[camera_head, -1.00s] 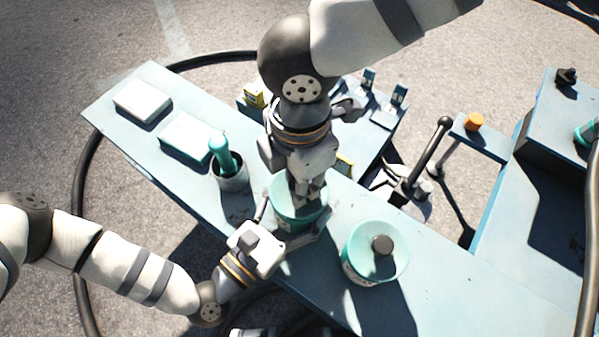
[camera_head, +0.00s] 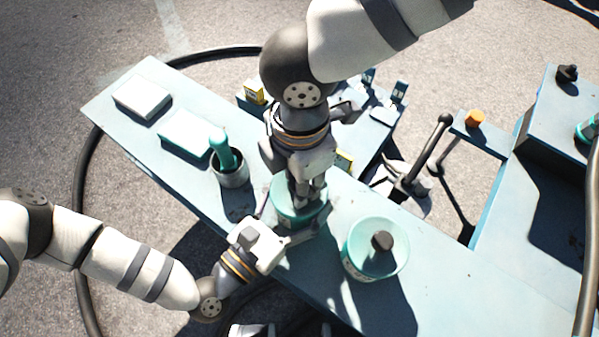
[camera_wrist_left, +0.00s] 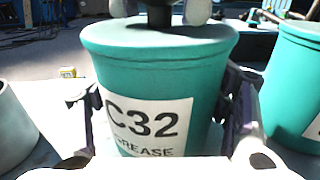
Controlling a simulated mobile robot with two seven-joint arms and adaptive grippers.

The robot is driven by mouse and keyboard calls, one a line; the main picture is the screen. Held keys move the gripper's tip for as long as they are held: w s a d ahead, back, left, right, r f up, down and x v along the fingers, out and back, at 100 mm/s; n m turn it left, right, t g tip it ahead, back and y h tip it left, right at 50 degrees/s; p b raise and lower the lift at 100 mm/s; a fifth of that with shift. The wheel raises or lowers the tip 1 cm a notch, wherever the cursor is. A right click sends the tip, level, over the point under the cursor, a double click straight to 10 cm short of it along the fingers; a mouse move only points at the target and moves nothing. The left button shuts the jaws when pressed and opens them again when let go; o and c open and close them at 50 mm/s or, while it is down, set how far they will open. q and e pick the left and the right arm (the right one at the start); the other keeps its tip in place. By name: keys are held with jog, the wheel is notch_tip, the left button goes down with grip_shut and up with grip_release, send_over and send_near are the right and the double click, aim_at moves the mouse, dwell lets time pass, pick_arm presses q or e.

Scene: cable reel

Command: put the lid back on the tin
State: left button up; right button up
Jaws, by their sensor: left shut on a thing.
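The teal tin (camera_head: 291,213) stands on the bench, and its label reads "C32 GREASE" in the left wrist view (camera_wrist_left: 150,125). My left gripper (camera_head: 294,222) is shut around the tin's sides, one finger on each side. A teal lid (camera_wrist_left: 158,38) lies level on top of the tin. I cannot tell whether it is fully pressed down. My right gripper (camera_head: 304,194) points down from above, its fingers on either side of the lid's dark knob (camera_wrist_left: 158,14). It hides part of the lid in the head view, and its grip on the knob is unclear.
A second teal tin (camera_head: 362,262) with a dark knob on top stands close on the right. A grey cup (camera_head: 232,178) holding a teal-handled tool stands on the left. Two pale boxes (camera_head: 142,98) lie farther left. A lever (camera_head: 430,150) stands beyond the bench.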

jog(key=shift+o, duration=1)
notch_tip(320, 180, up, 12)
pick_arm(q)
jog(key=o, duration=1.8)
